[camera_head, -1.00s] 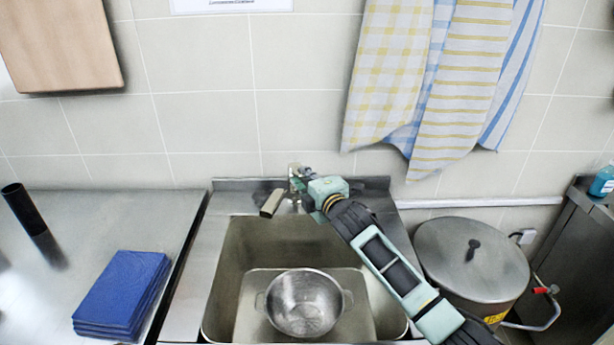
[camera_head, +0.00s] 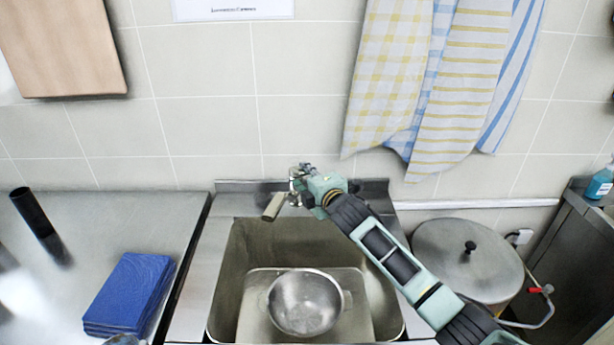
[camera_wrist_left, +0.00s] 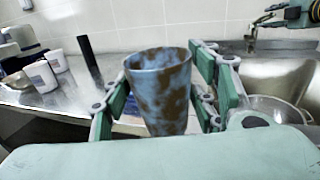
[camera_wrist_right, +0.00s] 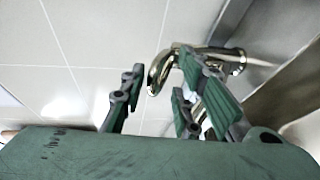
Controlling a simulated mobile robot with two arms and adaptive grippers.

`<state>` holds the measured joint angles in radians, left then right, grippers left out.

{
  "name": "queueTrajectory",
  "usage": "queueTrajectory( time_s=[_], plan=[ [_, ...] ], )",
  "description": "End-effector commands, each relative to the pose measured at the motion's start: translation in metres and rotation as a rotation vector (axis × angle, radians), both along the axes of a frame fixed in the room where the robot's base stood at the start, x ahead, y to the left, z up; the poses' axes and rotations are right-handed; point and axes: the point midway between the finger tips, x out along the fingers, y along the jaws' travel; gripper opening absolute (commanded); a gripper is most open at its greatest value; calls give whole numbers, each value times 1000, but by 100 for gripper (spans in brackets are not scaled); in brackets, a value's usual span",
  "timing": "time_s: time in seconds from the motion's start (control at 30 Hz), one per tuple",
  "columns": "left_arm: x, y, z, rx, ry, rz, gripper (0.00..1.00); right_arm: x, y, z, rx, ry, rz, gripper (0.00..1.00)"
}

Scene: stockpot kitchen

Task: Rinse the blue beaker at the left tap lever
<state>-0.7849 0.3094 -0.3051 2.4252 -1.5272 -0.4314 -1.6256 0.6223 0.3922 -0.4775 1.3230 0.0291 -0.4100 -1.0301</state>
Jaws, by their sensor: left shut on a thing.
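The blue beaker (camera_wrist_left: 160,95), stained with brown patches, stands upright in the left wrist view. My left gripper (camera_wrist_left: 163,76) is shut around it, one finger on each side. In the head view only a small grey piece shows at the bottom edge, too little to identify. My right gripper (camera_head: 301,180) is at the tap (camera_head: 272,207) behind the sink. In the right wrist view my right gripper (camera_wrist_right: 155,82) has its fingers apart, with the chrome tap (camera_wrist_right: 222,54) close behind them. The fingers partly hide the tap, and I cannot tell which part is the lever.
The sink (camera_head: 235,260) holds a steel colander (camera_head: 304,302). Blue folded cloths (camera_head: 130,290) and a black cylinder (camera_head: 32,212) are on the left counter. White cups (camera_wrist_left: 42,76) show in the left wrist view. A lidded stockpot (camera_head: 467,258) stands right of the sink.

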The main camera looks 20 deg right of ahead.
Motion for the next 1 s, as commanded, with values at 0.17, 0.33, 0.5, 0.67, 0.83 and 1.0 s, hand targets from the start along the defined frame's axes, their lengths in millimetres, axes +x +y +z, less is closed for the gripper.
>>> queueTrajectory(
  time_s=[0.17, 0.33, 0.5, 0.67, 0.83, 1.0],
  plan=[
    [0, 0, 0, 0, 0, 0, 30, -1, 0, -2, 1, 4, 0, 29],
    [0, 0, 0, 0, 0, 0, 30, -11, -1, -1, 0, 3, 1, 29],
    [0, 0, 0, 0, 0, 0, 30, -37, -4, 3, 0, 5, 1, 29],
    [0, 0, 0, 0, 0, 0, 30, -66, -8, 9, -1, 4, 1, 29],
    [0, 0, 0, 0, 0, 0, 30, -94, -11, 14, 0, 3, 1, 29],
    [0, 0, 0, 0, 0, 0, 30, -112, -13, 17, 1, 3, 0, 29]
  ],
)
